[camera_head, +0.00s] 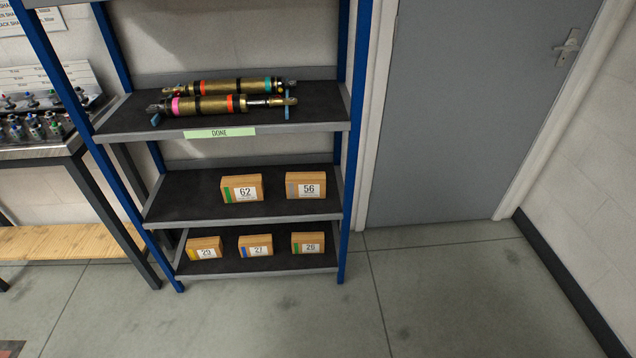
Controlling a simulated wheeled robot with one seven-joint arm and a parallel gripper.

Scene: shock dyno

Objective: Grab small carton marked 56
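The small carton marked 56 (306,186) stands on the second shelf from the bottom of a blue-posted rack, toward its right side. It is brown cardboard with a white label and a grey stripe at the label's left. A similar carton marked 62 (242,189), with a green stripe, stands to its left with a gap between them. My gripper is not in view.
The lowest shelf holds cartons marked 29 (205,249), 27 (256,246) and one that looks like 26 (308,244). Two shock absorbers (225,104) lie on the shelf labelled DONE (220,133). A workbench (45,152) stands left, a grey door (460,110) right. The floor (440,290) in front is clear.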

